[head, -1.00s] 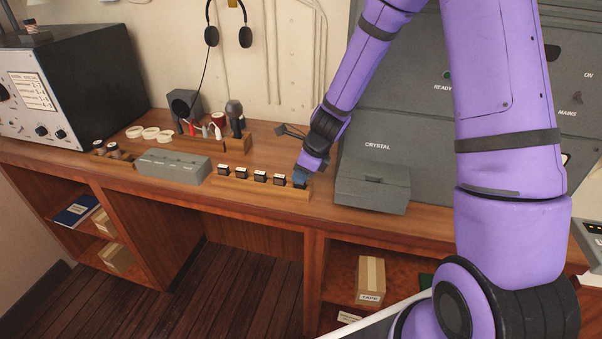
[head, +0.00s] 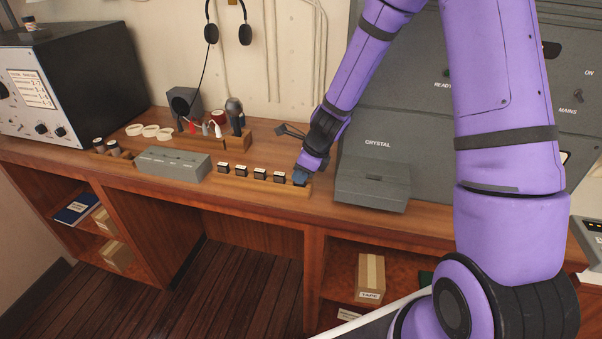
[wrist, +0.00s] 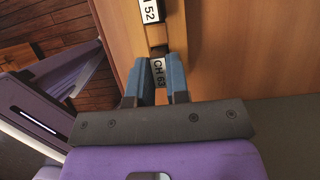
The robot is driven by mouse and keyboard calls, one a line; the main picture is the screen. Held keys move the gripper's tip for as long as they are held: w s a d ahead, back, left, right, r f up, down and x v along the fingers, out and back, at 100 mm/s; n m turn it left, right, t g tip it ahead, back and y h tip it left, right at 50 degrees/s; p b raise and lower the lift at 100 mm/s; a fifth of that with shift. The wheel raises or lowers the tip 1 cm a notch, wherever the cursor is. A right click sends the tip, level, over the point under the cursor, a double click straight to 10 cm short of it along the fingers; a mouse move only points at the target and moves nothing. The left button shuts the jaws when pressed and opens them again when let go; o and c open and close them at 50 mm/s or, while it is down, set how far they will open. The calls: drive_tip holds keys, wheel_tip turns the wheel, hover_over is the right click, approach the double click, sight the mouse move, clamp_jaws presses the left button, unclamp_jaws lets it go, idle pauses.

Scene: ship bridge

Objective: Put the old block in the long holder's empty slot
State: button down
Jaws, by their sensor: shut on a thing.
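The long wooden holder (head: 250,186) lies near the desk's front edge, with a row of several dark, white-labelled blocks (head: 260,174) in it. My gripper (head: 300,179) is at the holder's right end, pointing down. In the wrist view its blue fingers (wrist: 158,80) are shut on a block labelled what looks like CH 63 (wrist: 158,71). This block is low in the holder's end slot, in line with the neighbouring block marked 52 (wrist: 151,10). In the head view the fingers hide the held block. I cannot tell whether it is fully seated.
A grey box (head: 172,165) stands left of the holder. The grey CRYSTAL case (head: 372,187) is close on the right of my gripper. Behind are a small tool rack (head: 236,141), white rings (head: 150,131) and a headset (head: 245,35). Bare desk lies behind the holder.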

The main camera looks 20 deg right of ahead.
drive_tip(key=shift+f, duration=0.4)
idle(1.0)
drive_tip(key=c, duration=1)
unclamp_jaws()
drive_tip(key=shift+r, duration=0.1)
